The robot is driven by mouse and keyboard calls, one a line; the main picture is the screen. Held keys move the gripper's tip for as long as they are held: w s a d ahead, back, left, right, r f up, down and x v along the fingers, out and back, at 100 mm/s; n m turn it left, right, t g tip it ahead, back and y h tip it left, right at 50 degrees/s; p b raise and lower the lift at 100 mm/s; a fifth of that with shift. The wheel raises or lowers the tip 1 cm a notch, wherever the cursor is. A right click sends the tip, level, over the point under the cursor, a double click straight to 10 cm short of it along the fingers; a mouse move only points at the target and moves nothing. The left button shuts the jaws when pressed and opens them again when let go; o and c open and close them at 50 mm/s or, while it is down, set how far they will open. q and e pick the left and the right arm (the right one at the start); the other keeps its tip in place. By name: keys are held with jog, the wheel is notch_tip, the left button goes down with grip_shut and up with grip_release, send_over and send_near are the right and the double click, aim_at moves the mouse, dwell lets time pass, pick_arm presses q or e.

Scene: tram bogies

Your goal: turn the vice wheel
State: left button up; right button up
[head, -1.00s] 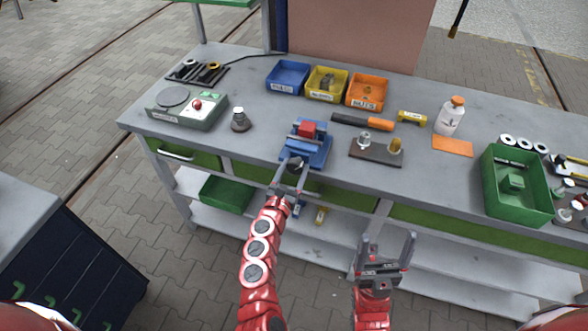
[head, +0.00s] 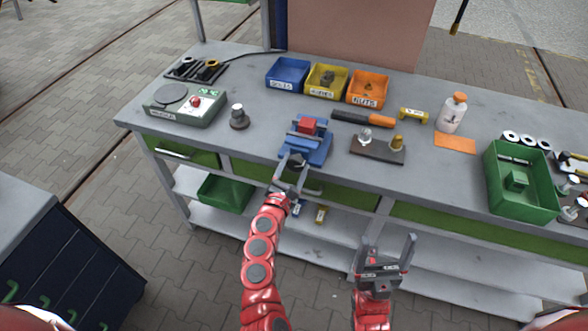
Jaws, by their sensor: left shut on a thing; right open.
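The blue vice (head: 318,150) stands at the front edge of the grey workbench, with a red block (head: 307,126) between its jaws. The vice wheel (head: 297,160) is a small dark shape on the vice's front side, facing me. My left gripper (head: 294,165) reaches up to it from below and is shut on it; its fingers hide much of the wheel. My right gripper (head: 386,246) is open and empty, in front of the bench and lower right of the vice.
On the workbench (head: 260,130), a dark plate (head: 378,150) with two fittings lies right of the vice, and a grey knobbed part (head: 239,118) stands left. Blue, yellow and orange bins (head: 368,90) stand behind. A green crate (head: 520,205) is farther right.

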pick_arm(q)
jog(key=m+b, duration=0.1)
jog(key=m, duration=0.1)
jog(key=shift+f+m, duration=0.1)
jog(key=shift+m, duration=0.3)
jog(key=m+b, duration=0.2)
jog(key=m, duration=0.1)
jog(key=shift+d+f+m, duration=0.1)
jog(key=shift+m, duration=0.3)
jog(key=m+b, duration=0.3)
jog(key=m, duration=0.3)
jog(key=shift+f+b, duration=0.1)
jog(key=shift+b, duration=0.3)
jog(key=m+b, duration=0.3)
jog(key=m, duration=0.3)
jog(key=shift+m, duration=0.3)
jog(key=m+b, duration=0.2)
jog(key=m, duration=0.2)
jog(key=shift+f, duration=0.2)
jog(key=shift+r+m+b, duration=0.1)
jog(key=shift+m+b, duration=0.45)
jog(key=shift+m, duration=0.55)
